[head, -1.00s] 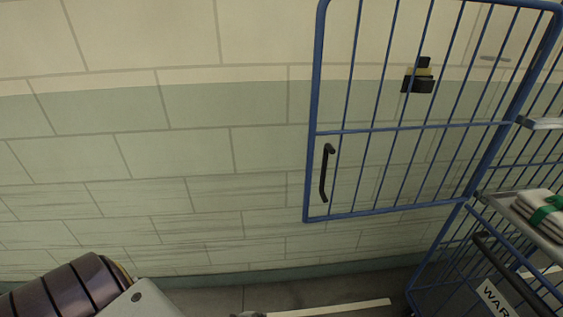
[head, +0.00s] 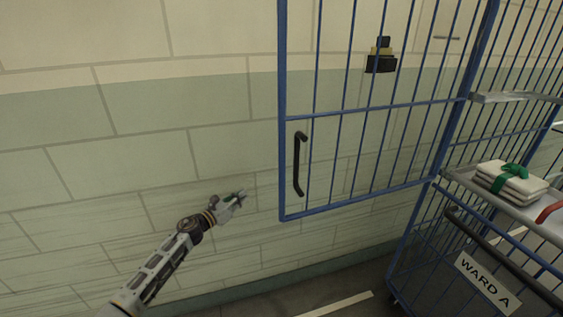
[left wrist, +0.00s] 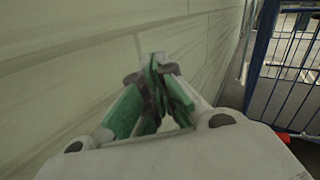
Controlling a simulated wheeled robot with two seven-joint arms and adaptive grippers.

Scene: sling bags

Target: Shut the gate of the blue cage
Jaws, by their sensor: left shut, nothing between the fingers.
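The blue cage (head: 437,185) stands at the right in the head view. Its barred gate (head: 286,90) is swung wide open to the left, in front of the tiled wall. A black upright handle (head: 298,165) sits near the gate's free edge. My left gripper (head: 239,195) is shut and empty, to the left of the gate handle and slightly lower, apart from it in the picture. In the left wrist view its fingertips (left wrist: 158,62) meet, and blue bars (left wrist: 262,60) show at the right. My right gripper is not in view.
Folded white cloths tied with a green band (head: 512,180) lie on a cage shelf (head: 530,213). A "WARD A" sign (head: 487,283) hangs on the lower front. The wall (head: 90,150) runs along the back.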

